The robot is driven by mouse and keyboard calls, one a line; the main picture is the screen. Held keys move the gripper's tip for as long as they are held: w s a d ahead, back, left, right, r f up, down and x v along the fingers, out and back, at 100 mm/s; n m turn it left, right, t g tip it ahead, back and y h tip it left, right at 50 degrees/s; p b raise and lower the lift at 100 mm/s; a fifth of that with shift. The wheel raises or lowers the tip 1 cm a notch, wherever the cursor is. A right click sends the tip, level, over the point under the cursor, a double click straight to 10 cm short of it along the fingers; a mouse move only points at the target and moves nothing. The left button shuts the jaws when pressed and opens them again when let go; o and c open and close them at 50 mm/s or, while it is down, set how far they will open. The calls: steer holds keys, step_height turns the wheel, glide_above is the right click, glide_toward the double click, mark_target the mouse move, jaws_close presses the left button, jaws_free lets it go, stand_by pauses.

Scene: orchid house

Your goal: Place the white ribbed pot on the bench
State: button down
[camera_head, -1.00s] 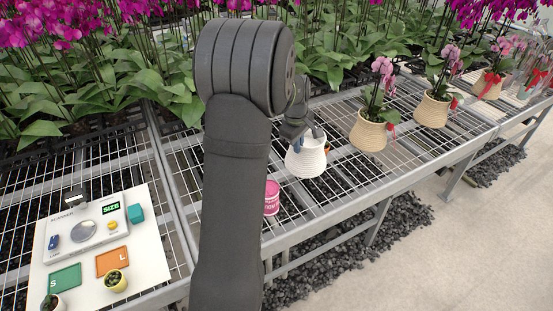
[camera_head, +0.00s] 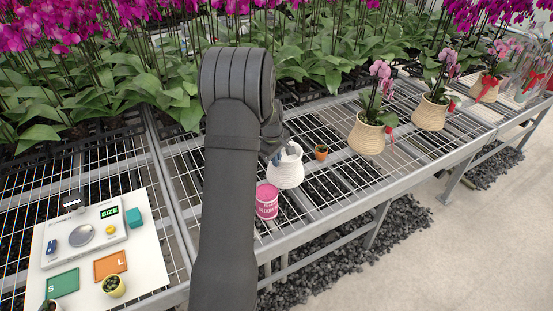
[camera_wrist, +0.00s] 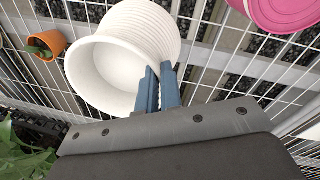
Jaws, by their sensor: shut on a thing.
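The white ribbed pot (camera_head: 287,170) is at the mesh bench (camera_head: 335,172), just right of my arm in the head view. In the wrist view the pot (camera_wrist: 118,62) shows its open, empty inside and ribbed wall. My gripper (camera_head: 277,156) is at the pot's left rim. In the wrist view my gripper's blue fingers (camera_wrist: 160,88) are shut on the rim, one finger inside and one outside. I cannot tell whether the pot's base touches the mesh.
A pink tin (camera_head: 267,201) stands close in front of the pot. A small terracotta pot (camera_head: 321,152) is to its right. Potted orchids in woven baskets (camera_head: 366,136) stand farther right. A white board with a scale (camera_head: 84,238) is at left. Bare mesh lies front right.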

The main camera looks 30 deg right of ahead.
steer(key=c, duration=1.6)
jaws_free()
steer(key=shift+f, duration=0.1)
step_height(320, 180, up, 12)
steer(key=a, duration=0.1)
steer(key=shift+s+a, duration=0.35)
